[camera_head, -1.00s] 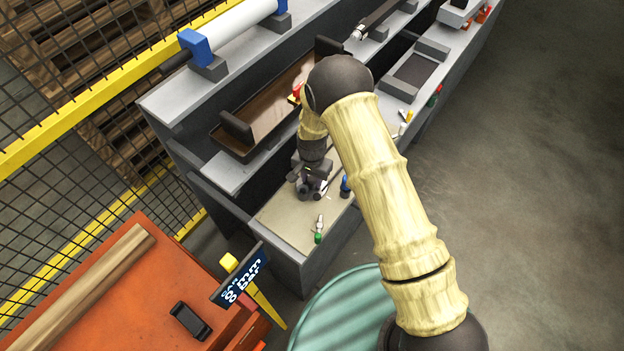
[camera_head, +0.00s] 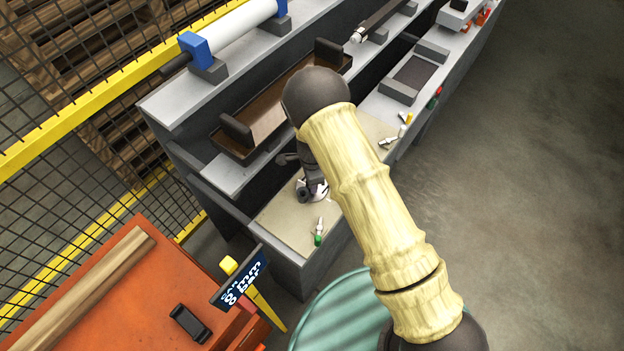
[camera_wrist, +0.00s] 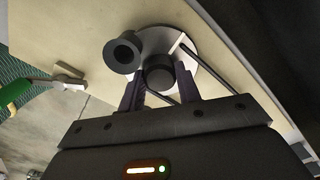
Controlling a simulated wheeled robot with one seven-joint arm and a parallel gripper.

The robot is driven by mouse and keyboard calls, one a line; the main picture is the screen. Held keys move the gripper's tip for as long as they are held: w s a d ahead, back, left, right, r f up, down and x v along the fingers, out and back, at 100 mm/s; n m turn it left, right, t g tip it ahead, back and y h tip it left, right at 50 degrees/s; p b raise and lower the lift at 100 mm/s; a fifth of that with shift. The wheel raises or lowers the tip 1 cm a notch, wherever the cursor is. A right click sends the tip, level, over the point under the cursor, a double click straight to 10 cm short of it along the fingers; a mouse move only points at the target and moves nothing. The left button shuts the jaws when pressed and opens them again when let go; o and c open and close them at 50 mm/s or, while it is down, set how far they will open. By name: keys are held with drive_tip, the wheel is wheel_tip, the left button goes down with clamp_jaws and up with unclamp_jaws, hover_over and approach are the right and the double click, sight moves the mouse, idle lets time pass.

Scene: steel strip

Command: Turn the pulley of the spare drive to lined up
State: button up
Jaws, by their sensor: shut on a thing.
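The pulley is a pale grey disc (camera_wrist: 150,40) with a white line on its upper right face and a dark round hub (camera_wrist: 159,75) in its middle. It also shows, partly hidden, in the head view (camera_head: 323,190) on the beige bench top. A dark hollow cylinder (camera_wrist: 122,53) stands at the disc's left edge. My gripper (camera_wrist: 159,80) is shut on the hub, one finger on each side. Two dark thin strands run from near the pulley toward the right. In the head view my arm covers much of the gripper. No matching mark is clearly visible.
A green-handled tool (camera_head: 318,238) lies on the bench top (camera_head: 285,222) near the pulley. A brown trough (camera_head: 262,128) is behind. A sign (camera_head: 240,278) and orange cabinet (camera_head: 120,310) stand at lower left.

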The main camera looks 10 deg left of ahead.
drive_tip(key=shift+m, duration=0.6)
drive_tip(key=o, duration=1)
drive_tip(key=shift+c, duration=0.2)
wheel_tip(320, 180, up, 17)
drive_tip(key=shift+r+b, duration=0.2)
drive_tip(key=shift+b, duration=0.15)
drive_tip(key=shift+d, duration=0.1)
